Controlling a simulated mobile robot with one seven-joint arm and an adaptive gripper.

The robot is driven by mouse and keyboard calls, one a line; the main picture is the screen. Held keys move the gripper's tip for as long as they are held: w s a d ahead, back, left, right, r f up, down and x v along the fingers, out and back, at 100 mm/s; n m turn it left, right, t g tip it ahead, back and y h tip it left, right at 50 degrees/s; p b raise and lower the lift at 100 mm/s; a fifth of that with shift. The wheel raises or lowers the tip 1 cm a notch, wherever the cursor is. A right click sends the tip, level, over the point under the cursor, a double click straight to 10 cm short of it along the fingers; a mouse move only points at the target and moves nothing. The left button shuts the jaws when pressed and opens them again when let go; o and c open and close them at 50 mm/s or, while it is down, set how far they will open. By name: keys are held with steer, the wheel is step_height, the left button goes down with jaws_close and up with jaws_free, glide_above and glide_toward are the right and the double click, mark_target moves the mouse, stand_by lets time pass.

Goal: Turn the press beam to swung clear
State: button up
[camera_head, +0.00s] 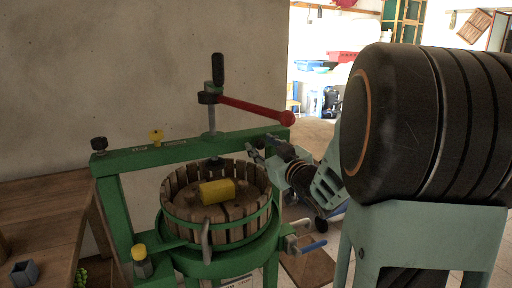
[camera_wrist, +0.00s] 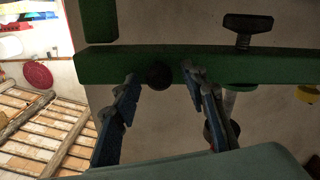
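The green press beam (camera_head: 180,149) spans the press above the slatted basket (camera_head: 215,232), joined to the frame at both ends. A screw (camera_head: 211,118) with a black grip and a red lever (camera_head: 255,108) rises from it. My gripper (camera_head: 262,150) is at the right end of the beam. In the wrist view the beam (camera_wrist: 210,66) runs across the top, and a round black knob (camera_wrist: 160,75) shows on it. My gripper (camera_wrist: 163,78) is open, with its fingers on either side of the knob and gaps between. Contact with the beam cannot be told.
A yellow block (camera_head: 217,191) rests in the basket top. A yellow-capped post (camera_head: 139,253) stands front left, and a blue-handled clamp (camera_head: 312,246) sits at the right. A wooden bench (camera_head: 40,215) is at left. A wall stands close behind; open floor lies to the right.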

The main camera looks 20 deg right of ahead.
steer(key=shift+c, duration=0.7)
jaws_close()
